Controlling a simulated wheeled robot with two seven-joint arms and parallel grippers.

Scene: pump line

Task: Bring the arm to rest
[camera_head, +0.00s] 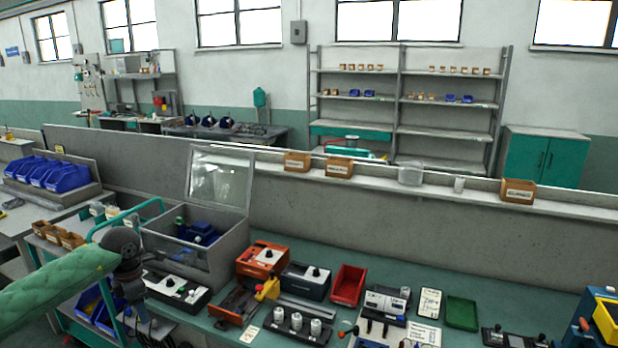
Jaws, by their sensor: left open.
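My left arm in a green padded sleeve comes in from the left edge. Its dark wrist hangs down, with my left gripper (138,318) low in the picture, over the left end of the bench. The gripper is open, and I see nothing held between its fingers. It is small and dark against the things behind it, so its exact gap from the bench is hard to tell. My right gripper is not in view.
A grey box with a raised clear lid (220,180) stands right of my wrist. The green bench (370,262) carries an orange unit (262,258), a red tray (349,285), a green tray (461,313) and several devices. A cart with blue bins (88,305) is at lower left.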

